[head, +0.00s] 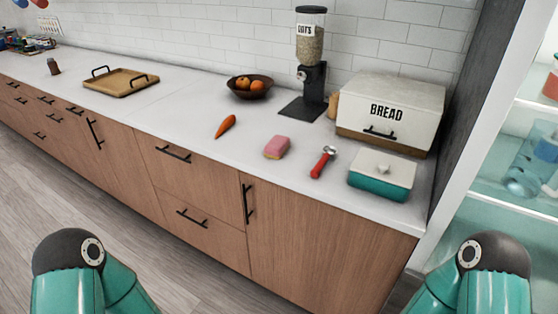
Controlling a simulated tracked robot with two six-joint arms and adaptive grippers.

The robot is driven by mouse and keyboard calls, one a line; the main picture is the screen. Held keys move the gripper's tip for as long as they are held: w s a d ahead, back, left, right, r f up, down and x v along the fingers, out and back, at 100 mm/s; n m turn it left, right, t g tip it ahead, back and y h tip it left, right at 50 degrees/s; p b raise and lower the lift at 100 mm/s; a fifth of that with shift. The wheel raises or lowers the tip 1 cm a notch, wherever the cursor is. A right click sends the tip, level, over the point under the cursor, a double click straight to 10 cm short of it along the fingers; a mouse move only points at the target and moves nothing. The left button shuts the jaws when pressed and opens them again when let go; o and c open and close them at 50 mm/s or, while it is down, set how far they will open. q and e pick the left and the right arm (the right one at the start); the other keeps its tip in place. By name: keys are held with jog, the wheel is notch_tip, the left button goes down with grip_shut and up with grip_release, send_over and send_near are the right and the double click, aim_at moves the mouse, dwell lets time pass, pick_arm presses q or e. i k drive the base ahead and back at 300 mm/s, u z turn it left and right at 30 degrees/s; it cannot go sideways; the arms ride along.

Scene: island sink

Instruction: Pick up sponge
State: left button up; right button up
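A pink sponge (277,147) with a paler side lies on the white countertop (240,158), near the counter's front edge. Nothing touches it. It lies between an orange carrot on its left and a red-handled tool on its right. Only rounded teal and black parts of my two arms show, at the bottom left and bottom right of the head view. Both are well short of the counter. Neither gripper is in view.
The carrot (225,126) and red-handled tool (323,162) flank the sponge. A teal butter dish (381,174), bread box (390,112), oats dispenser (308,70) and fruit bowl (250,88) stand around. A wooden tray (121,82) lies left. Drawer handles (174,154) protrude below.

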aim_at(278, 145)
jog(key=u, duration=0.4)
jog(key=i, duration=0.9)
jog(key=u, duration=0.25)
